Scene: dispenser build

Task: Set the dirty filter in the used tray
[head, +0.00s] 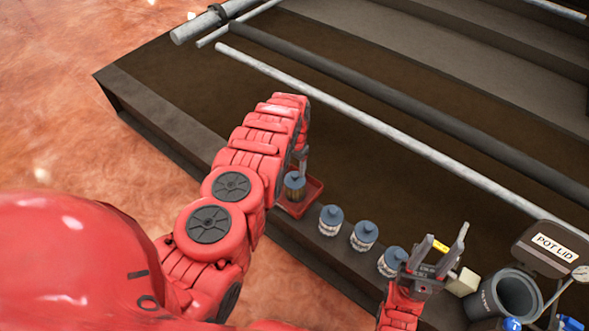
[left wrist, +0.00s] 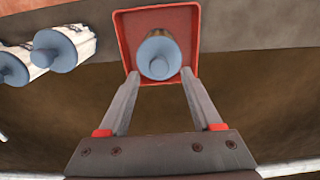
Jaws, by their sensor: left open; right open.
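The dirty filter (head: 295,186), brownish with a blue-grey cap, stands in the red used tray (head: 312,186) at the middle of the head view. In the left wrist view the filter's cap (left wrist: 159,57) shows inside the tray (left wrist: 190,20), with some brown side visible. My left gripper (left wrist: 160,78) is open, its fingertips on either side of the near part of the cap, with gaps beside it. In the head view the left arm partly hides that gripper (head: 301,160). My right gripper (head: 446,236) is open and empty, pointing up near the front right.
Three white filters with blue-grey caps (head: 331,219) stand in a row right of the tray; two show in the left wrist view (left wrist: 62,48). A dark pot (head: 516,296), a "POT LID" sign (head: 552,247) and a cream block (head: 464,282) stand further right. Pipes (head: 400,150) run behind.

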